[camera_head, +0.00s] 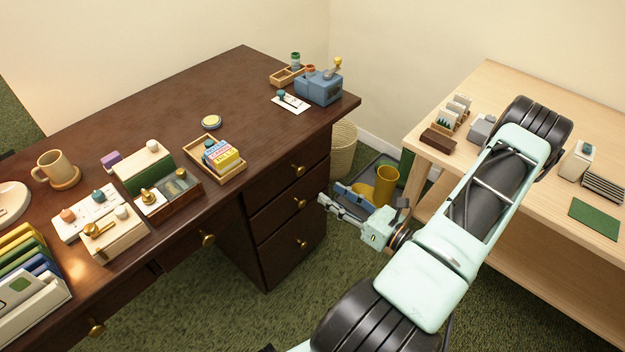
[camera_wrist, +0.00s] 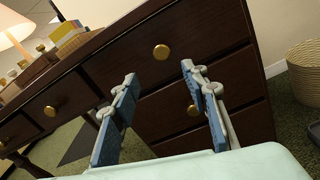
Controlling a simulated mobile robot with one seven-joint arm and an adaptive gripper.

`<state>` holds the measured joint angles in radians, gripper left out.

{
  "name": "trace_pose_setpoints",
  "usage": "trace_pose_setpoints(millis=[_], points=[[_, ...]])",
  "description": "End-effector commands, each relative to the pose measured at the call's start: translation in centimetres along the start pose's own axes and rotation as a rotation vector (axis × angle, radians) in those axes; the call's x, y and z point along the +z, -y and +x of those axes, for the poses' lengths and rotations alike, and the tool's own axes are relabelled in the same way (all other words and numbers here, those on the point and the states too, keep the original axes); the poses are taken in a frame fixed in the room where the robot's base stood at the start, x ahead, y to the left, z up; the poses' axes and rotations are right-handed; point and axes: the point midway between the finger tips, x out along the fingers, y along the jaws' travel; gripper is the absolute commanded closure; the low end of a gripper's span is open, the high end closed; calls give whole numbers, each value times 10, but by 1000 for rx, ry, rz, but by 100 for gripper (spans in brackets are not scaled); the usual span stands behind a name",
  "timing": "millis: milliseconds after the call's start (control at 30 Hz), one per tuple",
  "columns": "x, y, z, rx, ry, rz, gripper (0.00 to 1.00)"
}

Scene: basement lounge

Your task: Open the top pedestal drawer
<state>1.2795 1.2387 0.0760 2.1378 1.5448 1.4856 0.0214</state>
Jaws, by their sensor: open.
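The dark wooden desk (camera_head: 165,100) has a pedestal of stacked drawers at its right end. The top pedestal drawer (camera_head: 283,174) is closed, with a round brass knob (camera_head: 298,170). In the wrist view the top drawer (camera_wrist: 200,40) and its knob (camera_wrist: 161,52) show beyond and above the fingertips. My gripper (camera_head: 333,203) is open and empty, in front of the pedestal and apart from it. In the wrist view its two blue-padded fingers (camera_wrist: 158,75) are spread wide, with the knob between and beyond their tips. A lower knob (camera_wrist: 193,110) is partly behind the right finger.
Below are two more closed drawers, the middle (camera_head: 285,207) and the bottom (camera_head: 290,246). A light wood table (camera_head: 480,85) is at the right. Green carpet lies clear before the pedestal.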

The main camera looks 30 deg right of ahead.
Motion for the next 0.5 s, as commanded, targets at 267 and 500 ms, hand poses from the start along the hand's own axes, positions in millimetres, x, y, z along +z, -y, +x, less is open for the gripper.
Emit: trace_pose_setpoints(millis=[267, 500], points=[[-1, 2, 28, -8, 11, 10, 59], [-1, 2, 74, -8, 9, 9, 59]])
